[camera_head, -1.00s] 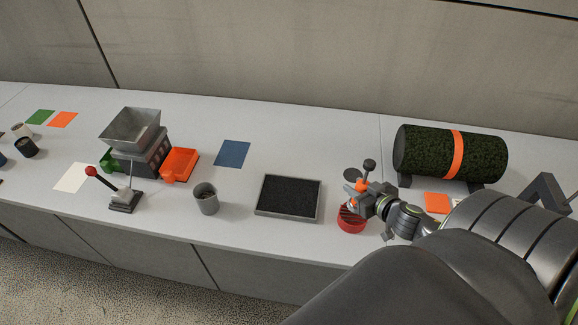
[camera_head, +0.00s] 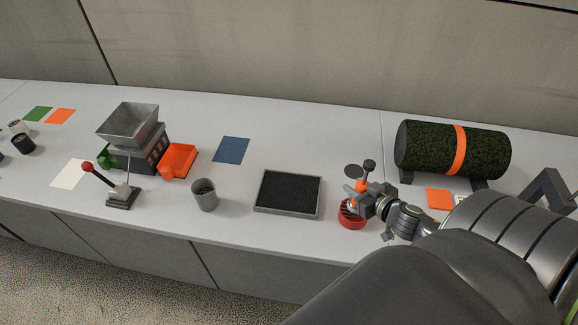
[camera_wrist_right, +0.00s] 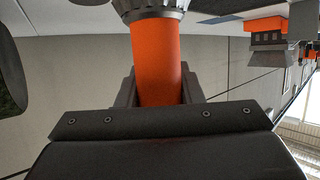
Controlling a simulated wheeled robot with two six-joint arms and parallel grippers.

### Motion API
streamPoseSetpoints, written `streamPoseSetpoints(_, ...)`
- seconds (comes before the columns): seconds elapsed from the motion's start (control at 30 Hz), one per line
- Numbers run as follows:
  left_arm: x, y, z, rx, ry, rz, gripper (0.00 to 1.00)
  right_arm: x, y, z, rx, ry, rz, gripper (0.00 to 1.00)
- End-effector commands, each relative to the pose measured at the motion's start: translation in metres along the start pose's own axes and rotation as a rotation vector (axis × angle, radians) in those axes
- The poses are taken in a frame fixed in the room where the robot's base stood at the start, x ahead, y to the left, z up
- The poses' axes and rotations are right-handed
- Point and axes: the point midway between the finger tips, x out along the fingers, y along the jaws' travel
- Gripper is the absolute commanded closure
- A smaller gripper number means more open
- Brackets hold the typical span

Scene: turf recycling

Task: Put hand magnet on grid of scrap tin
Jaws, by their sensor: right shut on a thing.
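The red scrap tin (camera_head: 351,220) with a dark grid across its top stands near the front edge of the counter. My right gripper (camera_head: 359,199) is shut on the orange handle of the hand magnet (camera_head: 361,186), right at the tin's top. The magnet's dark round knob (camera_head: 369,165) points up. In the right wrist view the orange handle (camera_wrist_right: 158,60) sits between the jaws. The gripper hides the magnet's lower end, so I cannot tell whether it touches the grid. My left gripper is not in view.
A dark shallow tray (camera_head: 262,209) lies left of the tin, with a grey cup (camera_head: 204,197) beyond it. A turf roll (camera_head: 420,150) with an orange band stands behind my right arm. A hopper machine (camera_head: 130,125) and lever (camera_head: 121,197) stand farther left.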

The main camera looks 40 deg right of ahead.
Motion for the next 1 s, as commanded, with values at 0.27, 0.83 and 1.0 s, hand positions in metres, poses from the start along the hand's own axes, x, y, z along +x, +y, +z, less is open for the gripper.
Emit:
streamPoseSetpoints(0.27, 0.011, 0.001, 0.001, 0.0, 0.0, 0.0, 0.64, 0.005, -0.001, 0.01, -0.001, 0.002, -0.002, 1.0)
streamPoseSetpoints(0.83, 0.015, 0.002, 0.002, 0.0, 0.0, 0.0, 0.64, 0.006, -0.001, 0.013, -0.001, 0.002, -0.002, 1.0)
streamPoseSetpoints(1.0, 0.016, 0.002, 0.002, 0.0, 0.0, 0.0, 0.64, 0.007, -0.001, 0.015, -0.001, 0.002, -0.002, 0.61)
